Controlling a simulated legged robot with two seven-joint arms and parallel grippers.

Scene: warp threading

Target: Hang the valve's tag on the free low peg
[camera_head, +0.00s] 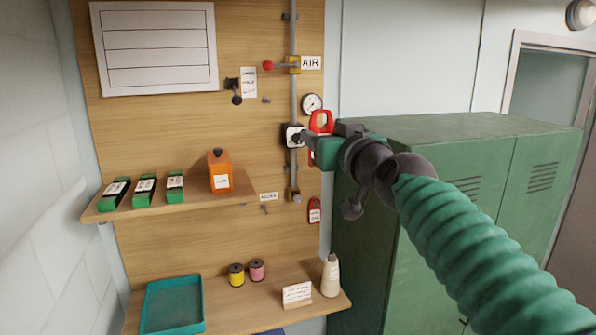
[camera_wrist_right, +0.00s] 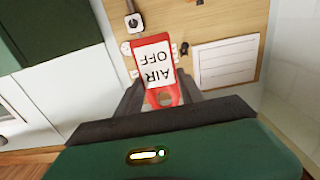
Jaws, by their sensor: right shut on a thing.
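My right gripper (camera_head: 315,143) is in front of the board's right edge, shut on a red tag (camera_head: 321,121). In the head view the tag's looped top stands above the fingers and the gripper hides much of the rest. In the right wrist view the tag (camera_wrist_right: 153,62) shows a white face reading "AIR OFF", upside down, with its looped end (camera_wrist_right: 163,97) between the fingers. The valve (camera_head: 293,65) has a red-knobbed lever pointing left, beside an "AIR" label. A small low peg (camera_head: 265,209) sits bare under a small label (camera_head: 268,197). My left gripper is not in view.
Another red tag (camera_head: 314,211) hangs lower right. A pipe (camera_head: 293,105) runs down the board near a gauge (camera_head: 311,103). A shelf (camera_head: 200,200) holds green boxes and an orange box (camera_head: 220,172). A green locker (camera_head: 455,150) stands right, close to my arm.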

